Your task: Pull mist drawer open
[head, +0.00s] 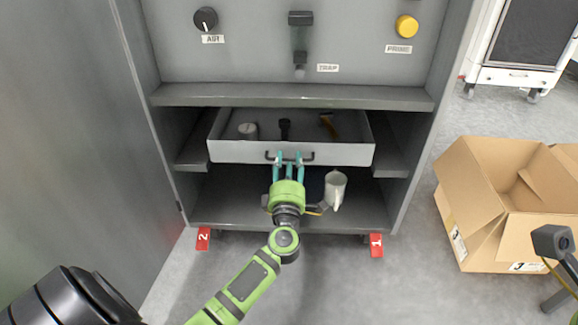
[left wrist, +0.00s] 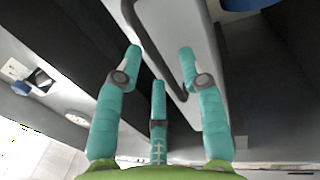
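The mist drawer (head: 230,151) is a grey tray that stands partly out of the cabinet below the control panel, its inside visible from above. Its dark bar handle (head: 309,157) is on the front face and also shows in the left wrist view (left wrist: 157,62). My left gripper (head: 289,158) is at the handle, its teal fingers reaching up to the drawer front. In the left wrist view the fingers (left wrist: 160,52) are apart, with the bar running between them, close to the right finger. Firm contact is not clear. My right gripper's fingers are out of view.
A can (head: 247,131), a black item (head: 285,130) and a brownish item (head: 328,125) are in the drawer. Cabinet side walls flank it, with a shelf (head: 290,96) above. An open cardboard box (head: 490,205) stands right on the floor. Floor before the cabinet is clear.

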